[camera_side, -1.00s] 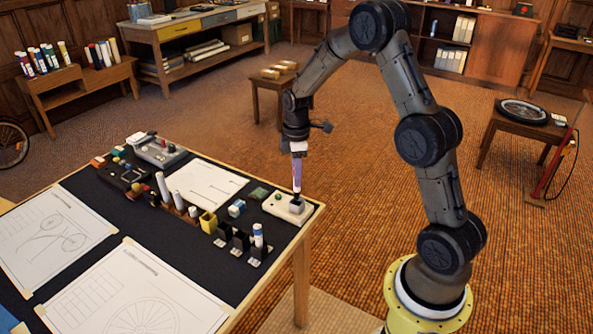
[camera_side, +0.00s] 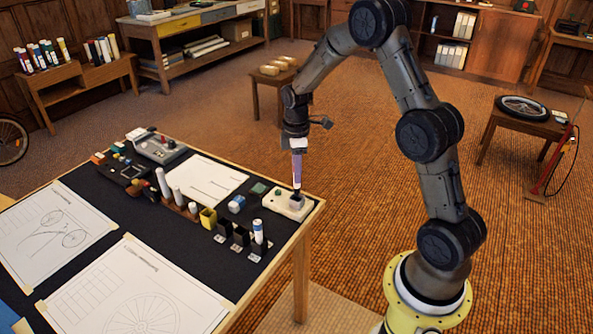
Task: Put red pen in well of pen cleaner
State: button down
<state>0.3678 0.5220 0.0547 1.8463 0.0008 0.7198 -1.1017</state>
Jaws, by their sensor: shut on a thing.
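My gripper (camera_side: 297,148) is at the right end of the table, shut on a slim pen (camera_side: 297,172) that looks purple rather than red. The pen hangs upright. Below it is a white, box-like device (camera_side: 283,206), which looks like the pen cleaner, with a green button and a small dark block (camera_side: 296,199) on top. The pen's lower end is at this dark block in the picture. I cannot tell whether it is inside the well or just above it. No clearly red pen shows elsewhere on the table.
Left of the device are a green pad (camera_side: 258,189), a blue-and-white block (camera_side: 237,204), a yellow cup (camera_side: 208,218) and a row of white cylinders (camera_side: 178,196). Black holders (camera_side: 240,237), one with a blue-and-white bottle (camera_side: 258,231), stand in front. Drawings (camera_side: 135,295) cover the table's near side.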

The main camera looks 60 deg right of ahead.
aim_at(296, 190)
jog(key=shift+f, duration=0.25)
dwell(0.4)
jog(key=shift+f, duration=0.35)
jog(key=shift+f, duration=1.05)
dwell(0.4)
jog(key=shift+c, duration=1.6)
grip_release()
jog(key=shift+r, duration=3.55)
